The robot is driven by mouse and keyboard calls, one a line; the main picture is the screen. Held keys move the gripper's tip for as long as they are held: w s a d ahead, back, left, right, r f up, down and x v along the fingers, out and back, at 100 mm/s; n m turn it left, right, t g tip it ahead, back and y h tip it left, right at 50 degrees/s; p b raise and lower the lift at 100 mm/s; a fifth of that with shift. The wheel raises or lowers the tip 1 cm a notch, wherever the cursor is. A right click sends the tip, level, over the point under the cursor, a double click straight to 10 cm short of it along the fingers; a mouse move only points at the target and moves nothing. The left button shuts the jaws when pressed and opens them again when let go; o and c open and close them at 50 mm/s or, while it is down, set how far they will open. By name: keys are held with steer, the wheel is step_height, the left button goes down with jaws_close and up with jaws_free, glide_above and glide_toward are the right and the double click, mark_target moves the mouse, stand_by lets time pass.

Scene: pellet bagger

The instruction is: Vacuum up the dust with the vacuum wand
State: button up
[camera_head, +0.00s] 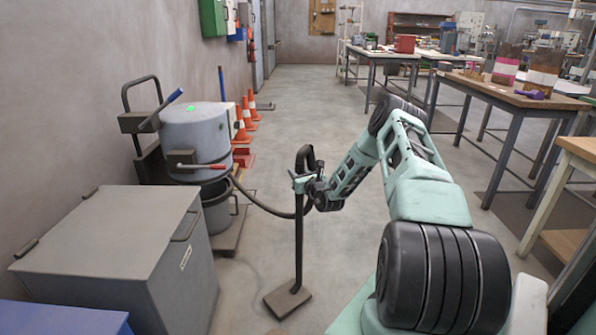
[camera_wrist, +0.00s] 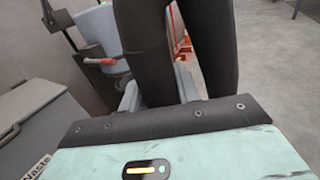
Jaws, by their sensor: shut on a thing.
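The vacuum wand (camera_head: 298,240) is a dark upright tube with a flat floor head (camera_head: 288,299) resting on or just above the concrete floor. My gripper (camera_head: 307,189) is shut on the wand near its top, below the curved handle. In the wrist view the dark wand (camera_wrist: 145,50) passes between my gripper's fingers (camera_wrist: 158,92). A dark hose (camera_head: 265,207) runs from the wand to the grey-blue vacuum drum (camera_head: 195,135) at the left. A faint darker patch on the floor (camera_head: 250,270) lies left of the head; I cannot tell whether it is dust.
A grey waste bin (camera_head: 110,245) stands at the front left, with a blue box (camera_head: 60,318) before it. Orange cones (camera_head: 243,125) line the wall. Workbenches (camera_head: 500,97) stand at the right. The middle aisle floor is clear.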

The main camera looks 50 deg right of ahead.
steer(key=s+a+p, duration=0.9)
steer(key=s+a, duration=0.9)
steer(key=a, duration=0.3)
steer(key=shift+s+a, duration=0.2)
steer(key=shift+a, duration=0.1)
stand_by(2.3)
steer(key=shift+r, duration=0.1)
steer(key=s+d+r+p, duration=0.2)
steer(key=s+d, duration=0.1)
steer(key=d, duration=1.4)
steer(key=shift+d, duration=0.4)
stand_by(1.0)
